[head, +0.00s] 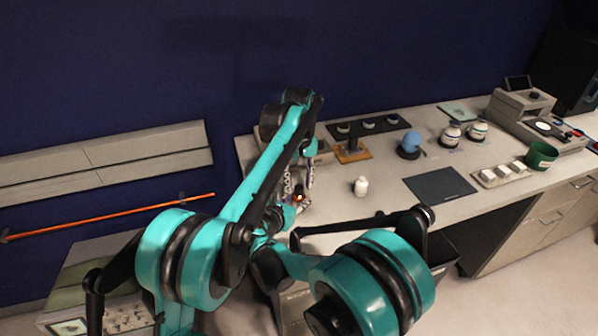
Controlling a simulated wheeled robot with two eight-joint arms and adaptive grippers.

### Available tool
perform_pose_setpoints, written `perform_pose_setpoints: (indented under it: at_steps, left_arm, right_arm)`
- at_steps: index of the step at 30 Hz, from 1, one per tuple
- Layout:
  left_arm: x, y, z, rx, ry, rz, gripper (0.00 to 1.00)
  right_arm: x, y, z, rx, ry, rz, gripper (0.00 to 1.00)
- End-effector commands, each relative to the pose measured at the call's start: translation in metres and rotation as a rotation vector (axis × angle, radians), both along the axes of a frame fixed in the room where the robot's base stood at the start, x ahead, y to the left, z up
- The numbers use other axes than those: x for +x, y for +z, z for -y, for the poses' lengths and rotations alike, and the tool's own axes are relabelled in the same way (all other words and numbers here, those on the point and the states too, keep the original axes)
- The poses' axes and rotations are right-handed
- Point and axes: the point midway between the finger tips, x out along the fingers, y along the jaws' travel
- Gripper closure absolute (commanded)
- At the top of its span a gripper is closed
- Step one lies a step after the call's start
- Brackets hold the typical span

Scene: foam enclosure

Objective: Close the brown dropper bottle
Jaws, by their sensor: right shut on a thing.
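The brown dropper bottle (298,196) shows as a small dark amber spot at the bench's left front, mostly hidden among the grippers. My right gripper (300,206) reaches in low from the front and is shut on it. My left gripper (303,183) comes down from above, just over the bottle. Its fingers are too small and overlapped to tell whether they are open or shut. I cannot tell whether the dropper cap is on the bottle or apart from it.
A small white bottle (361,187) stands on the bench just right of the grippers. Farther right are a dark mat (439,185), a white block rack (500,174) and a green pot (541,155). A brown stand (352,153) is behind. The bench front between white bottle and mat is clear.

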Motion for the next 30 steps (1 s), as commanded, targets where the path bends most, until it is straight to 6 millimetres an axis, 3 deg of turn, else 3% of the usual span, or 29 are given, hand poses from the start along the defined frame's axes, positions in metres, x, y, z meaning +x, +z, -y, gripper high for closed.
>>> perform_pose_setpoints:
  at_steps: [12, 13, 17, 30]
  left_arm:
    - [-0.0001, -0.0101, 0.0, 0.0, 0.0, 0.0, 0.61]
    - [-0.0001, -0.0101, 0.0, 0.0, 0.0, 0.0, 0.64]
    - [-0.0001, -0.01, 0.0, 0.0, 0.0, 0.0, 0.98]
    - [-0.0001, -0.0099, -0.0001, 0.0, -0.036, 0.0, 1.0]
  right_arm:
    - [0.0, -0.0001, 0.0, 0.0, 0.0, 0.0, 1.0]
    - [0.0, -0.0001, 0.0, 0.0, 0.0, 0.0, 1.0]
    - [0.0, -0.0001, 0.0, 0.0, 0.0, 0.0, 1.0]
    - [0.0, -0.0001, 0.0, 0.0, 0.0, 0.0, 1.0]
